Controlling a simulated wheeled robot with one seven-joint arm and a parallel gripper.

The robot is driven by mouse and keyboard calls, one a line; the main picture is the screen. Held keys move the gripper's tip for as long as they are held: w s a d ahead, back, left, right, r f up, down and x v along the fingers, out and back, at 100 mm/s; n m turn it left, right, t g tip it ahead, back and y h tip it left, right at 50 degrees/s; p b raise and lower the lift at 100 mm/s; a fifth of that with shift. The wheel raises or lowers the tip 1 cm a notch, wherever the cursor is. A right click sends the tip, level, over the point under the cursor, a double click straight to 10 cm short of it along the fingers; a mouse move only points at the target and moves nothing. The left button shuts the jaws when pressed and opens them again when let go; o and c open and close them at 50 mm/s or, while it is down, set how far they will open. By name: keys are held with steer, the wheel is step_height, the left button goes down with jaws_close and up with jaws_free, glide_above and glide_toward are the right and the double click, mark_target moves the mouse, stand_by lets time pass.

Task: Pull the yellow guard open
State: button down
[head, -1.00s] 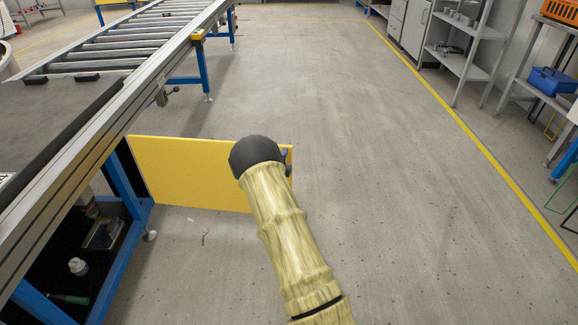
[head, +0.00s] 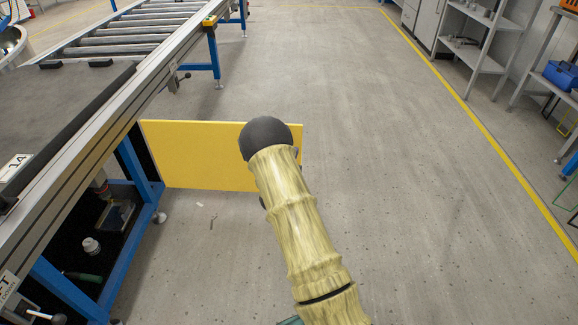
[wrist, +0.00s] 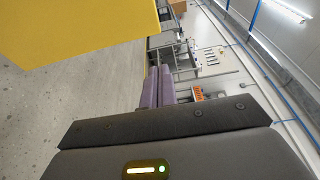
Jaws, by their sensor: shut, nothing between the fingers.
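The yellow guard (head: 200,150) is a flat panel. In the head view it stands out to the right from the blue-legged bench, over the floor, swung away from the bench's side. Its right end is partly hidden behind my arm. In the wrist view the guard (wrist: 75,28) fills the upper left, close by. My gripper's purple fingers (wrist: 162,86) are together with nothing between them, to the right of and below the panel's edge. In the head view my arm hides the fingers. I cannot tell whether the gripper touches the guard.
The bench with a roller conveyor (head: 150,32) runs along the left. Its open lower bay holds a white-capped jar (head: 91,246) and other small items. Grey shelving (head: 478,45) and a blue box (head: 562,75) stand at the right. The floor between is clear.

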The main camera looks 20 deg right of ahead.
steer(key=p+v, duration=0.1)
steer(key=v, duration=0.6)
steer(key=shift+d+p, duration=0.15)
steer(key=shift+p, duration=0.25)
steer(key=shift+s, duration=0.1)
steer(key=s+a+r+n+g+y+p, duration=0.45)
steer(key=a+r+n+y, duration=0.5)
steer(key=n, duration=0.25)
steer(key=s+a+r+n+g+y+p, duration=0.1)
steer(key=s+a+r+n+g, duration=0.15)
steer(key=s+r+n, duration=0.65)
steer(key=s+a+n+g+y+p, duration=0.15)
steer(key=s+n+g, duration=0.3)
steer(key=s, duration=1.05)
steer(key=w+p+v, duration=0.3)
steer(key=p+v, duration=1.5)
steer(key=p, duration=0.1)
steer(key=w+a+r+p+v, duration=0.1)
steer(key=w+p+v, duration=0.3)
steer(key=p+v, duration=1.5)
steer(key=shift+w+a+r, duration=0.25)
steer(key=shift+w+a, duration=0.15)
steer(key=shift+w, duration=0.2)
